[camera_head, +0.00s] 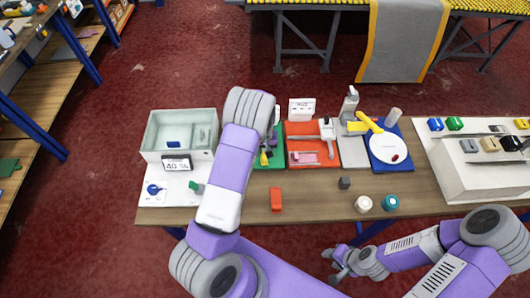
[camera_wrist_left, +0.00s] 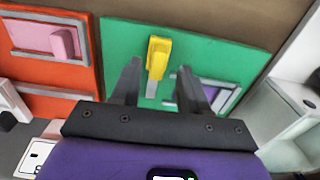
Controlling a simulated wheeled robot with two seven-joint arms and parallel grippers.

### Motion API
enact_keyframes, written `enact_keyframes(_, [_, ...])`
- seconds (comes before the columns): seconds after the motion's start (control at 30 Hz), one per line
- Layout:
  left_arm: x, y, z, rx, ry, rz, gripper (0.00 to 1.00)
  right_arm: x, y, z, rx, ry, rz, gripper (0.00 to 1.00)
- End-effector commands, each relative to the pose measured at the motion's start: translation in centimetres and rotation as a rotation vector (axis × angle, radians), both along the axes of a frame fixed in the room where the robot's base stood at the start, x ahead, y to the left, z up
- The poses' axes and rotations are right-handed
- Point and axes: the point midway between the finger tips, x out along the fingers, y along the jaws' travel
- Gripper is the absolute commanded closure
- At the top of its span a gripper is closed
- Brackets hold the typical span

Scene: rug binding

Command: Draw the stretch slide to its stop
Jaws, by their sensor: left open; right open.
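A green board (camera_wrist_left: 130,40) carries a yellow upright handle (camera_wrist_left: 157,55) on a pale stem and a grey frame with a purple panel (camera_wrist_left: 218,92). My left gripper (camera_wrist_left: 158,70) is open over the green board, its two dark fingers on either side of the yellow handle, with no clear contact. In the head view my forearm hides most of this board. Beside it, a red board (camera_head: 298,139) holds a pink block (camera_head: 305,157) in a pale rail. The pictures do not show which one is the stretch slide. My right gripper (camera_head: 340,266) is open and empty, low in front of the table.
A glass-walled box (camera_head: 150,135) and a small display (camera_head: 177,162) stand left of my arm. A red block (camera_head: 276,199), a dark cube (camera_head: 345,183) and two round pots (camera_head: 364,204) lie at the front. The wooden table (camera_head: 315,205) is bare between them.

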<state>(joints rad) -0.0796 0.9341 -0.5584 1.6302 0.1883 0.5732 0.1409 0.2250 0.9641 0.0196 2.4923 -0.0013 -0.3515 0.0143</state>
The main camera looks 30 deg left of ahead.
Motion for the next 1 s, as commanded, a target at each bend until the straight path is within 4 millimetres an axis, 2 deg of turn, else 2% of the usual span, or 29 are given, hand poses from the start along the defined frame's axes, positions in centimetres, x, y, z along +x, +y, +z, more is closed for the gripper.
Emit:
enact_keyframes(0.03, [-0.1,0.0,-0.9,0.001,0.003,0.0,0.55,0.1,0.0,0.0,0.0,-0.001,0.0,0.57])
enact_keyframes(0.2, [0.1,0.0,-2.5,0.0,-0.001,0.0,0.55,0.1,0.0,0.1,0.0,-0.002,-0.001,0.57])
enact_keyframes(0.53, [0.1,0.0,-3.0,0.0,-0.001,-0.001,0.55,0.1,0.0,0.1,0.0,-0.002,-0.001,0.57])
enact_keyframes(0.83, [0.0,0.0,-3.0,0.0,-0.001,0.0,1.0,0.1,0.0,0.1,0.0,-0.002,-0.001,0.57])
enact_keyframes(1.0, [0.0,0.0,-3.0,0.0,-0.001,0.0,1.0,0.1,0.0,0.1,0.0,-0.002,-0.001,0.57])
